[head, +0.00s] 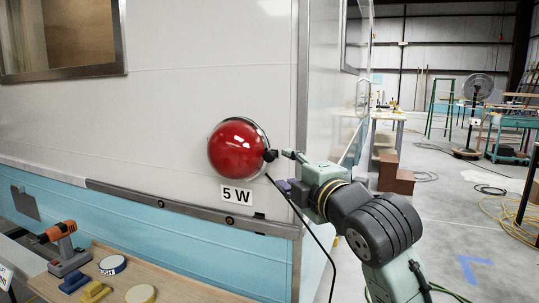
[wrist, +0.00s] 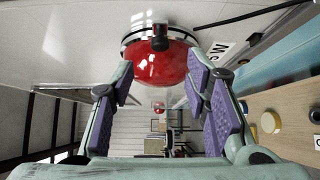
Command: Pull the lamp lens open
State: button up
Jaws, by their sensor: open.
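The lamp lens (head: 236,150) is a glossy red dome on the white camper wall, above a "5 W" label. It sits in a round rim, and a dark strip of rim shows at its upper right. A small black tab (head: 270,155) is at its right edge. In the wrist view the lens (wrist: 158,68) is straight ahead, with the black tab (wrist: 160,38) at its near side. My gripper (head: 284,168) is open just right of the lens. Its purple-padded fingers (wrist: 160,72) are spread to either side of the lens, with nothing between the pads.
A metal rail (head: 190,207) runs along the wall below the lamp. A black cable (head: 310,230) hangs near my arm. The floor to the right is mostly open.

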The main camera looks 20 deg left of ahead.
aim_at(270, 158)
jog(key=p+x, duration=0.2)
jog(key=x, duration=0.7)
jog(key=shift+c, duration=0.4)
grip_shut()
dwell(0.3)
